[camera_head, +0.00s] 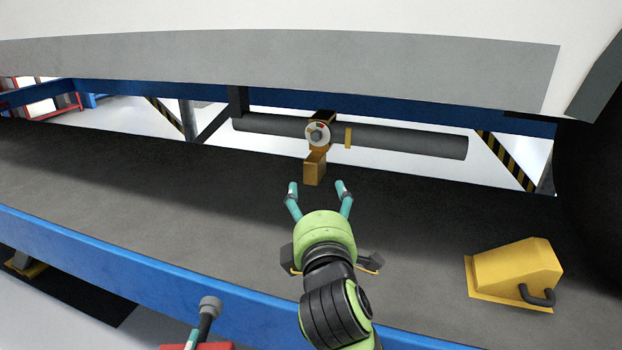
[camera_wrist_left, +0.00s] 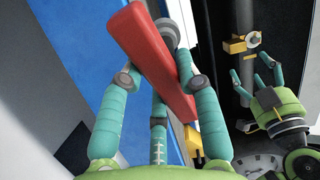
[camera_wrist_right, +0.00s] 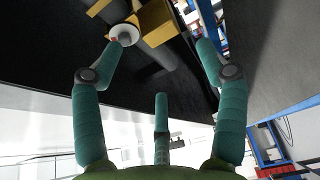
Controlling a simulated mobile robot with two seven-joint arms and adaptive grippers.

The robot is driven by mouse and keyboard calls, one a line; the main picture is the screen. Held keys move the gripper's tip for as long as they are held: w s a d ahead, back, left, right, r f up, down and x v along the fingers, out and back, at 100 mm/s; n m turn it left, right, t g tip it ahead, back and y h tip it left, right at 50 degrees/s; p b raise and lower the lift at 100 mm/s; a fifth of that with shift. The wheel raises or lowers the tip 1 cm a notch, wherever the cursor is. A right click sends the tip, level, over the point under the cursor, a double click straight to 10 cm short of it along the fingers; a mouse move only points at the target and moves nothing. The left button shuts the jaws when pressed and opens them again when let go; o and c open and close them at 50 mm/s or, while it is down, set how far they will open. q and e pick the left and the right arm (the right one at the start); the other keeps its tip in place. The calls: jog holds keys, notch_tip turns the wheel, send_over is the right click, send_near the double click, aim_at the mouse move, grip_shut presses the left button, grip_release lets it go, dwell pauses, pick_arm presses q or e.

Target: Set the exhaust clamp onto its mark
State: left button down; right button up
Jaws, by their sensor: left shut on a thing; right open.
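The exhaust clamp (camera_head: 313,165), an orange-yellow block with a white round dial, sits on the dark exhaust pipe (camera_head: 410,139). A yellow band (camera_head: 348,138), perhaps the mark, is on the pipe just right of the clamp. My right gripper (camera_head: 317,187) is open and empty, its fingertips just short of the clamp. In the right wrist view the clamp (camera_wrist_right: 160,22) lies ahead of the fingers, its dial close to the left fingertip. My left gripper (camera_wrist_left: 157,72) is shut on a red bar (camera_wrist_left: 155,60) with a grey round end; only part of it shows at the head view's bottom.
A yellow wheel chock (camera_head: 515,270) with a dark handle stands at the right, near a dark tyre (camera_head: 590,190). A blue rail (camera_head: 130,265) runs along the near edge of the dark platform. The vehicle's body (camera_head: 300,70) hangs low above the pipe.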

aim_at(313, 174)
pick_arm(q)
jog(key=shift+s+r, duration=0.25)
jog(key=shift+r, duration=0.1)
jog(key=shift+r+p, duration=0.9)
jog(key=shift+p, duration=0.15)
pick_arm(e)
jog(key=w, duration=1)
jog(key=shift+w+a+r, duration=0.1)
jog(key=shift+a, duration=0.25)
pick_arm(q)
jog(key=shift+w, duration=0.1)
pick_arm(e)
jog(key=shift+w, duration=0.5)
grip_shut()
grip_release()
jog(key=shift+s, duration=0.15)
